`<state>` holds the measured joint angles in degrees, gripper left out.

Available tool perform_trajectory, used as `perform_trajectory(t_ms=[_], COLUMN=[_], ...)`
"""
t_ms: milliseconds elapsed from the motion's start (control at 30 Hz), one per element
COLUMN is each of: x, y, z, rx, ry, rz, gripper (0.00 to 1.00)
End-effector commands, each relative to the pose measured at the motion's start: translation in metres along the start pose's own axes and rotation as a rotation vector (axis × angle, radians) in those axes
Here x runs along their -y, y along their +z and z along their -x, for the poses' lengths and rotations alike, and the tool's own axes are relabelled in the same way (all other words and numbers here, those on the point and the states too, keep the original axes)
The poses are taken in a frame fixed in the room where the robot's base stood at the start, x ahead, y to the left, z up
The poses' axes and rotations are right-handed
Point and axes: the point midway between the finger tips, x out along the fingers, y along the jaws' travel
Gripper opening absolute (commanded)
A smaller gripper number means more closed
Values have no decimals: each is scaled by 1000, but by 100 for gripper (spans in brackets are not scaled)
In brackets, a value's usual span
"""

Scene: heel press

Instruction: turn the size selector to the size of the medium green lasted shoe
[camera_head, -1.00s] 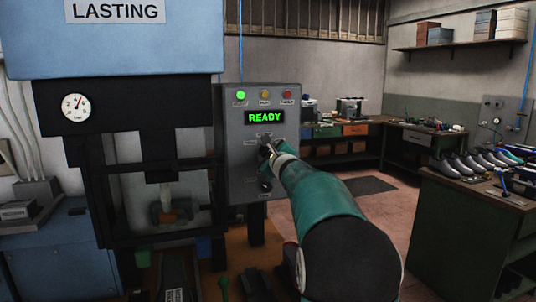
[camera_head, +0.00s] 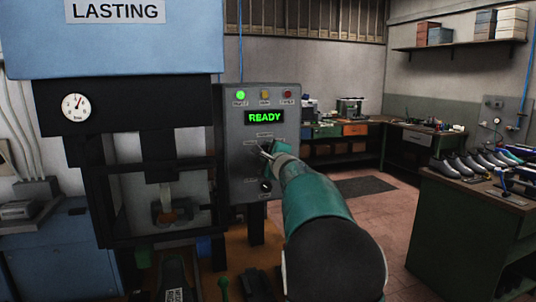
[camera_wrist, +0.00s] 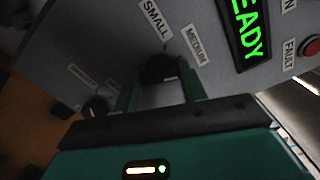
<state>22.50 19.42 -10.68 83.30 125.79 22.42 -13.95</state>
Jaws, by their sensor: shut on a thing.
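The size selector is a black knob (camera_wrist: 158,68) on the grey control panel (camera_head: 230,180). In the wrist view the labels SMALL (camera_wrist: 155,20) and MEDIUM (camera_wrist: 195,45) stand above it. My gripper (camera_wrist: 160,90) has its two green fingers on either side of the knob, shut on it. In the head view my gripper (camera_head: 268,152) is at the panel and hides most of the selector. I cannot clearly read which label the knob points to. A row of lasted shoes (camera_head: 470,162) lies on the right bench; a teal-green one is at its back, its size unclear.
A second black knob (camera_head: 266,186) sits lower on the panel, with small labels beside it in the wrist view. The display (camera_head: 265,117) reads READY and a green lamp (camera_head: 240,95) is lit. The lasting press (camera_head: 110,120) stands left of the panel.

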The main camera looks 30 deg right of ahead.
Motion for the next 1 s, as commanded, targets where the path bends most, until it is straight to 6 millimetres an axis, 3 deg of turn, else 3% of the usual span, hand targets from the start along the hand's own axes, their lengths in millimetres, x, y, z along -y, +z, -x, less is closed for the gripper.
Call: perform_trajectory(t_ms=[500, 1000], x=[-1, -1], y=[0, 0], z=[0, 0], rx=[0, 0], ry=[1, 1], rz=[316, 355], gripper=[19, 19])
